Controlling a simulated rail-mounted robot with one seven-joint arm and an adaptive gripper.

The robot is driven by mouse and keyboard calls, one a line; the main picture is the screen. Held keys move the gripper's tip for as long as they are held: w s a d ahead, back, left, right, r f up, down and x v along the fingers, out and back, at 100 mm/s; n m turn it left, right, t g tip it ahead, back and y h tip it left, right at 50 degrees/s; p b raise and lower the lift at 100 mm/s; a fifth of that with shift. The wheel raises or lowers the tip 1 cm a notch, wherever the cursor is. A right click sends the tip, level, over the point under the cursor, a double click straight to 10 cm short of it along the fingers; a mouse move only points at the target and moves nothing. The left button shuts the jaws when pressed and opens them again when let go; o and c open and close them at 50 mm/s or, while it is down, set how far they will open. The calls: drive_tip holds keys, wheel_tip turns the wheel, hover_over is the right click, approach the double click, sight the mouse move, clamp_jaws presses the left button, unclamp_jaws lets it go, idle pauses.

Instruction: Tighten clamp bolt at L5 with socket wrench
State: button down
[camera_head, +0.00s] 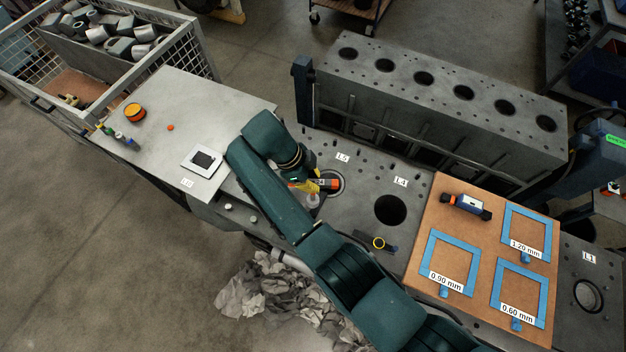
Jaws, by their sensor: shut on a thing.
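My gripper (312,184) is at the L5 bore (338,190), below the L5 label (342,157). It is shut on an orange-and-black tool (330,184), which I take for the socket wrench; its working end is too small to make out. A light round piece (313,201) shows just below the gripper. The clamp bolt cannot be told apart here; the gripper and tool cover part of the bore.
The engine block (440,95) stands behind. The open L4 bore (390,210) is to the right, with a yellow-ringed tool (379,243) near it. A brown board (480,260) bears blue frames and a blue-orange tool (466,206). A grey table (190,100) is left.

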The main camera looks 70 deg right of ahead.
drive_tip(key=shift+f, duration=0.1)
drive_tip(key=shift+s+a+p, duration=0.2)
drive_tip(key=shift+p, duration=0.15)
drive_tip(key=s+a+p, duration=0.2)
drive_tip(key=s+a, duration=0.2)
drive_tip(key=a, duration=0.1)
drive_tip(key=shift+s, duration=0.15)
